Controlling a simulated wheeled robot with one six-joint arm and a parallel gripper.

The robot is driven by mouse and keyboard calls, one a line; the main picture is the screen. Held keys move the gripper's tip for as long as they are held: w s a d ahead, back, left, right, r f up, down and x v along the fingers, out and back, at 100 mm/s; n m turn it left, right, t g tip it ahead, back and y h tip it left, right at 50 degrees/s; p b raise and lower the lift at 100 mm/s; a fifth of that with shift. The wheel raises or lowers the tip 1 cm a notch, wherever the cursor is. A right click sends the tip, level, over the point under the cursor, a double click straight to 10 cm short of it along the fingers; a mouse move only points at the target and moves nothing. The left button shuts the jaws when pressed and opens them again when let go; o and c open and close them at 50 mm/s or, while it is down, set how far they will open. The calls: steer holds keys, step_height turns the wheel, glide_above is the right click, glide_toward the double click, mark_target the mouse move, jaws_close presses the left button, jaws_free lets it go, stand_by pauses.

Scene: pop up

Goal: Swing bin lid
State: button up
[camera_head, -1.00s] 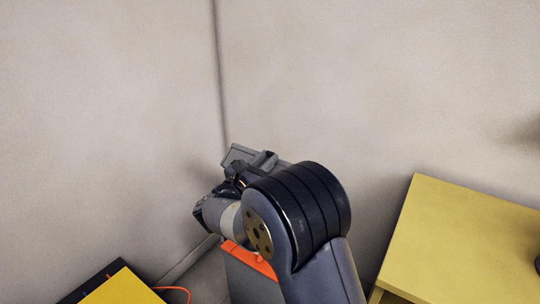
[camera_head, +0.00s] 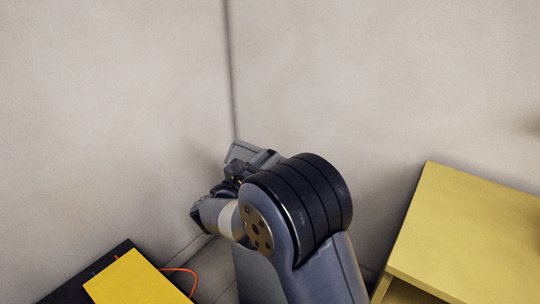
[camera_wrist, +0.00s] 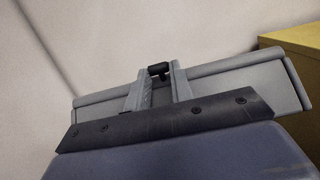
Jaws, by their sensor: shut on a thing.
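My arm hides the fingertips there and most of the bin. I cannot tell the lid's exact opening angle.
A yellow cabinet (camera_head: 470,225) stands at the right. A yellow item (camera_head: 135,278) on a dark surface lies at the lower left, with an orange cable (camera_head: 184,271) beside it. Two walls meet close behind my gripper. Open air lies above the arm.

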steer(key=s+a+f+b, duration=0.2)
steer(key=s+f, duration=0.1)
steer(key=f, duration=0.2)
steer(key=shift+s+a+f, duration=0.15)
steer(key=shift+s+a, duration=0.1)
steer(key=shift+s, duration=0.1)
stand_by(0.3)
steer(key=s+a+f+b, duration=0.2)
steer(key=f+b, duration=0.3)
steer(key=f, duration=0.3)
steer(key=shift+s+f, duration=0.3)
steer(key=shift+s, duration=0.35)
steer(key=shift+a, duration=0.1)
step_height(320, 180, down, 8)
steer(key=s+b, duration=0.1)
steer(key=b, duration=0.3)
steer(key=shift+a+r+b, duration=0.15)
steer(key=shift+a+b, duration=0.2)
steer(key=o, duration=0.9)
